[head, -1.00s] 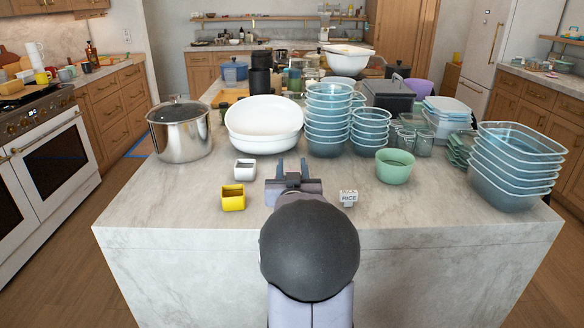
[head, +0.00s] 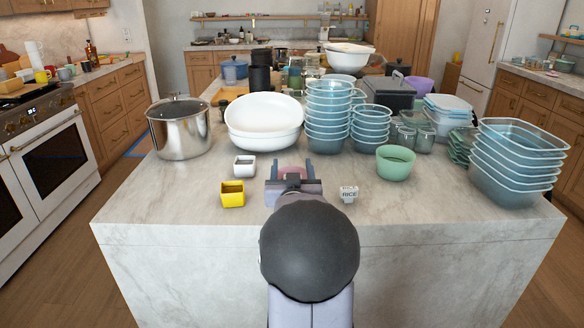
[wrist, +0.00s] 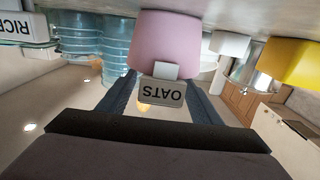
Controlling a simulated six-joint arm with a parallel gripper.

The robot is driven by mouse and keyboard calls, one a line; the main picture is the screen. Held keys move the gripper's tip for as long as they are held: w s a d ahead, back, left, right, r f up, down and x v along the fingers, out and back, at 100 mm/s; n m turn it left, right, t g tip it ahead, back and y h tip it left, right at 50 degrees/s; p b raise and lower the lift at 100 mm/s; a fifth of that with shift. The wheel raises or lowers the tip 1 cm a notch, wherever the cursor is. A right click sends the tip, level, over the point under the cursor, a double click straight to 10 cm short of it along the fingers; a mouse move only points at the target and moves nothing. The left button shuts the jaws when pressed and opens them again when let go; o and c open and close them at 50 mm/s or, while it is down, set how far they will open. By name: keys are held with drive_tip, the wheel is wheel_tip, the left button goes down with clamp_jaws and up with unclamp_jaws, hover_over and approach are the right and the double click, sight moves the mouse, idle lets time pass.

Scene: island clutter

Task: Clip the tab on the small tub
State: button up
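A pink tub (wrist: 167,38) stands on the counter, upside down in the wrist view; in the head view only a bit of the tub (head: 292,171) shows behind my gripper (head: 294,168). A grey tab marked OATS (wrist: 161,92) is at the tub's rim, its pale clip piece against the tub's near side. I cannot tell whether the clip is fully seated. My gripper's fingers (wrist: 160,85) stand on either side of the tab, and look spread, with at most a thin gap at its edges. The tab is hidden in the head view.
A RICE tab (head: 349,194) stands to the right. A white tub (head: 244,166) and a yellow tub (head: 232,194) are left, a green bowl (head: 395,163) right. White bowls (head: 264,140) and stacked blue containers (head: 327,135) stand behind. The front counter strip is clear.

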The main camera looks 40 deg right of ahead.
drive_tip(key=shift+b+v, duration=0.6)
drive_tip(key=shift+v, duration=3.05)
drive_tip(key=shift+r, duration=0.1)
